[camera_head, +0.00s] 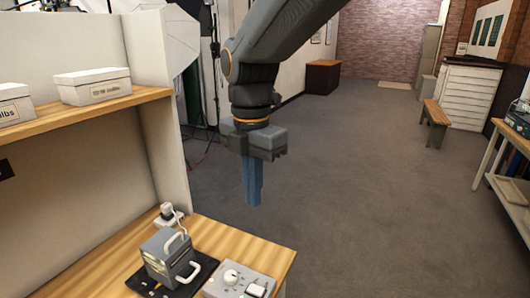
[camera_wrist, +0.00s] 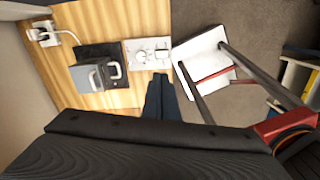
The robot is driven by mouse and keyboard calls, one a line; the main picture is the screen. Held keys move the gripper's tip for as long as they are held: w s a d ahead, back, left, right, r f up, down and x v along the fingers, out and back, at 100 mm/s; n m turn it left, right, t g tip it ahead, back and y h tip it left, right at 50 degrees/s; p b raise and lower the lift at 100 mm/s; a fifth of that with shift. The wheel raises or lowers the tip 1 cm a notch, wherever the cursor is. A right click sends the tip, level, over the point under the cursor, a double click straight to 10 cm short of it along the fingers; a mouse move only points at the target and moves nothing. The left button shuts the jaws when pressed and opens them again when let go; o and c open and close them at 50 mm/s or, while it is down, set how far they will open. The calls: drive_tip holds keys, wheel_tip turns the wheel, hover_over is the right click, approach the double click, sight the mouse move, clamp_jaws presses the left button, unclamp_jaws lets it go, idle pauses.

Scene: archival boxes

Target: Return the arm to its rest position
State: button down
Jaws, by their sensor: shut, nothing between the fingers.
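My gripper (camera_head: 253,200) hangs pointing down from the arm, over open floor just past the right end of the wooden bench. Its blue fingers are together with nothing between them. In the wrist view the shut fingers (camera_wrist: 161,82) show at the middle, beside the bench's edge. My arm comes in from the top of the head view, bent at a joint above the gripper. The gripper touches nothing that I can see.
The wooden bench (camera_head: 222,237) bears a grey device with white handles (camera_head: 168,257) and a white control box (camera_head: 240,281). White archival boxes (camera_head: 92,86) stand on the shelf (camera_head: 60,119). A white-topped stool (camera_wrist: 203,58) is near the bench. Floor (camera_head: 370,190) to the right is clear.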

drive_tip(key=s+d+f+m, duration=0.1)
drive_tip(key=d+f+m, duration=0.4)
drive_tip(key=d+m, duration=0.3)
drive_tip(key=s+d+f+m+t, duration=0.1)
drive_tip(key=s+d+f+m, duration=0.1)
drive_tip(key=d+f+m, duration=0.3)
drive_tip(key=s+d+f+m+b, duration=0.1)
drive_tip(key=d+f+m, duration=0.4)
drive_tip(key=d+m, duration=0.7)
drive_tip(key=m, duration=0.3)
drive_tip(key=shift+s+d+f+m, duration=0.2)
drive_tip(key=shift+s+f+m, duration=0.1)
drive_tip(key=shift+m, duration=0.1)
